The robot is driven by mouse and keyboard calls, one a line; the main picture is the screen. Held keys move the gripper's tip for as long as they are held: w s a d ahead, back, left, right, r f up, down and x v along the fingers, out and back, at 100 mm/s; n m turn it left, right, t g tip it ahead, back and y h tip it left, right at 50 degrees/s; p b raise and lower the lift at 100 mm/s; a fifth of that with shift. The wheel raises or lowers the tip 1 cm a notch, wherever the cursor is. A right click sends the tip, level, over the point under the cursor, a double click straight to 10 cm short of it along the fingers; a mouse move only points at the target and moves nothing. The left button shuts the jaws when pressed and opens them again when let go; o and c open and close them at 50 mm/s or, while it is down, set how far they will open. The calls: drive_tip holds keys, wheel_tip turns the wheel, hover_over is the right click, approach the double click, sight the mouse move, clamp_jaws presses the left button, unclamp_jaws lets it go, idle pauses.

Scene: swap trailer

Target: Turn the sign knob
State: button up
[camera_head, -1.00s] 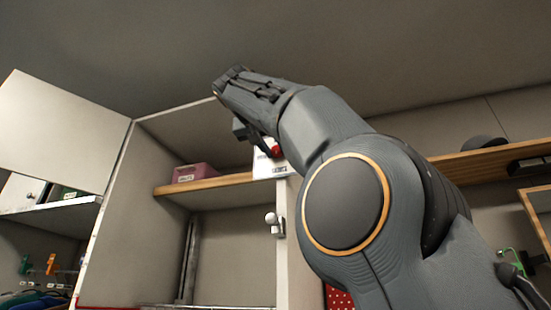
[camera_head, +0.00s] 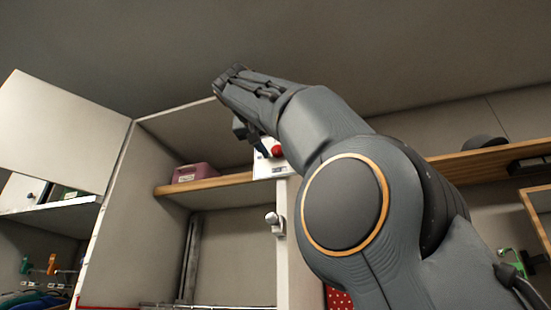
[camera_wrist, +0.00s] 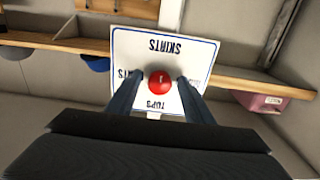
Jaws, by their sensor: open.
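A white sign (camera_wrist: 200,52) with a blue border appears upside down in the wrist view, with the words SKIRTS and TOPS readable and another label partly hidden. A round red knob (camera_wrist: 160,82) with a small pale mark sits on its face. My gripper (camera_wrist: 157,86) is open, one finger on each side of the knob. Small gaps seem to show between fingers and knob; contact cannot be told. In the head view the sign (camera_head: 262,170) and knob (camera_head: 277,151) are partly hidden behind my gripper and arm.
A wooden shelf (camera_head: 225,183) with a pink box (camera_head: 195,172) lies left of the sign. A white fitting (camera_head: 273,219) is on the post below the sign. Another wooden shelf (camera_head: 470,160) is at right, and an open cabinet panel (camera_head: 60,135) is at far left.

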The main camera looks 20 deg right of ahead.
drive_tip(key=b+v, duration=0.1)
drive_tip(key=v, duration=0.6)
drive_tip(key=shift+s+a, duration=0.25)
drive_tip(key=shift+s, duration=0.05)
idle(0.3)
